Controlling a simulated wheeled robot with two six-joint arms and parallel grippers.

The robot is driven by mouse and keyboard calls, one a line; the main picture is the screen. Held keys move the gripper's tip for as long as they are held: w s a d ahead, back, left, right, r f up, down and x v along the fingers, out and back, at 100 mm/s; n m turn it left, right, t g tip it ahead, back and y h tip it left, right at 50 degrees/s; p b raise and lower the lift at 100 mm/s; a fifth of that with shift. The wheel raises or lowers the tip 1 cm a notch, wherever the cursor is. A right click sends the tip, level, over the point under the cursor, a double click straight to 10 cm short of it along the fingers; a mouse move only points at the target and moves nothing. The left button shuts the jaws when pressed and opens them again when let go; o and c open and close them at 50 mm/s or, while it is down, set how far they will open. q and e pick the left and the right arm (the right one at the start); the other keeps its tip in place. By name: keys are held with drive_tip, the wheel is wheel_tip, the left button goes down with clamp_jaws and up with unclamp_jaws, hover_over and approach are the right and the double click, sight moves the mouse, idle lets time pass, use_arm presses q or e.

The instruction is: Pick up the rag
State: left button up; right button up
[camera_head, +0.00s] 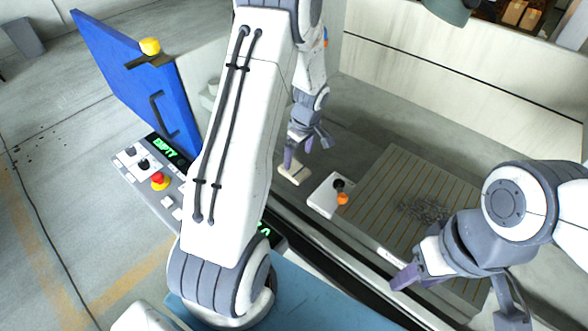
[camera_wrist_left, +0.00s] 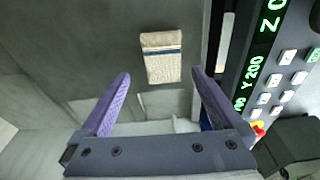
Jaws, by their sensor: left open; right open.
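The rag (camera_head: 295,173) is a small folded beige cloth lying on the grey floor of the machine's tank. In the left wrist view the rag (camera_wrist_left: 161,58) shows a blue stripe across it. My left gripper (camera_head: 299,150) is open and empty, just above and beside the rag in the head view. In the left wrist view the rag lies beyond the gap between the purple fingertips (camera_wrist_left: 160,76), with no contact visible. My right gripper (camera_head: 458,296) is open and empty at the lower right, far from the rag.
A white block with black and orange knobs (camera_head: 324,196) stands right of the rag. A slatted panel (camera_head: 400,190) holds a tangle of dark wire (camera_head: 424,210). A control panel (camera_head: 150,180) with a red button and a blue door (camera_head: 135,75) are at left.

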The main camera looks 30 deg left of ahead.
sight(294, 168)
use_arm(q)
drive_tip(key=f, duration=0.2)
drive_tip(key=a+f+p, duration=0.1)
drive_tip(key=f, duration=0.1)
drive_tip(key=shift+s+f+p, duration=0.15)
drive_tip(key=shift+f+p, duration=0.1)
drive_tip(key=shift+p, duration=0.05)
drive_tip(key=shift+f, duration=0.6)
drive_tip(key=c, duration=1.3)
